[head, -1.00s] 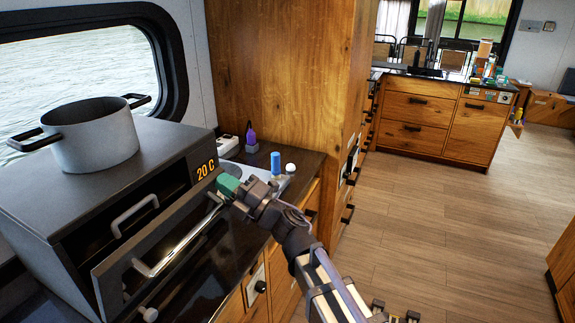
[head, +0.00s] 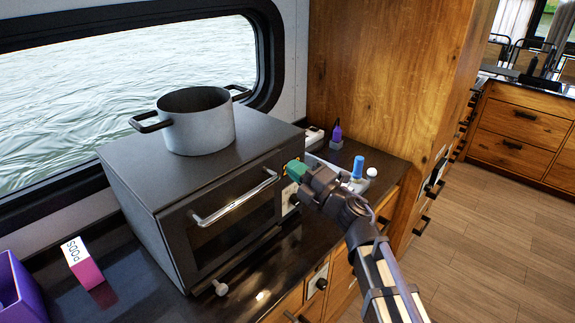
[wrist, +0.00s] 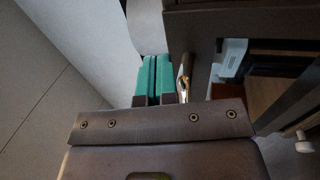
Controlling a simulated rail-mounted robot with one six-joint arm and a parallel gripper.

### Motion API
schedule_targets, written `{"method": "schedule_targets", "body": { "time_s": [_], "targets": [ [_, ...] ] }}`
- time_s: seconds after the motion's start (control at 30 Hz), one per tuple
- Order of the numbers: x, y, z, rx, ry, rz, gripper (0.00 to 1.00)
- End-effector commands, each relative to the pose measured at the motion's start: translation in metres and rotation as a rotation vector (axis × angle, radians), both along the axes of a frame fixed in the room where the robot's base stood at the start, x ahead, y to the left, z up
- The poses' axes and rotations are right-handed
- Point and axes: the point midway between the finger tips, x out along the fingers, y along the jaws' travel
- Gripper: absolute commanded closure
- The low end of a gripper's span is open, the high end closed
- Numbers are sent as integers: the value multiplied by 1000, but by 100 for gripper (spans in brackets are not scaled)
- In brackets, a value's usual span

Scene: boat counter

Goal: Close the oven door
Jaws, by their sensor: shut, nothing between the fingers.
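The oven (head: 150,215) is a dark box on the counter. Its door (head: 225,228) stands upright and looks flush, or nearly so, with the oven front; no clear gap shows. A shiny bar handle (head: 235,200) runs along the door's upper part. My gripper (head: 293,171) has green fingertips and is at the right end of the handle, in front of the display, which it partly hides. In the wrist view the green fingers (wrist: 153,75) are pressed together and empty. The handle's metal end (wrist: 184,75) is just right of them; contact cannot be told.
A grey pot (head: 197,130) stands on the oven. A pink box (head: 83,265) and a purple bin (head: 18,290) are to the left. A blue-capped item (head: 357,167) and a purple bottle (head: 336,133) are on the counter at right. A wooden cabinet (head: 385,90) rises behind.

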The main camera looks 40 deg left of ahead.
Motion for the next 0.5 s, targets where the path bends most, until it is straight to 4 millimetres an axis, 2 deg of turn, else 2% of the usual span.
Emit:
{"method": "schedule_targets", "body": {
  "time_s": [0.1,0.3,0.5],
  "targets": [
    [-7,-38,0,0,1,-3,100],
    [-12,-88,0,-1,1,-3,100],
    [-13,-107,0,0,1,-1,100]
  ]
}}
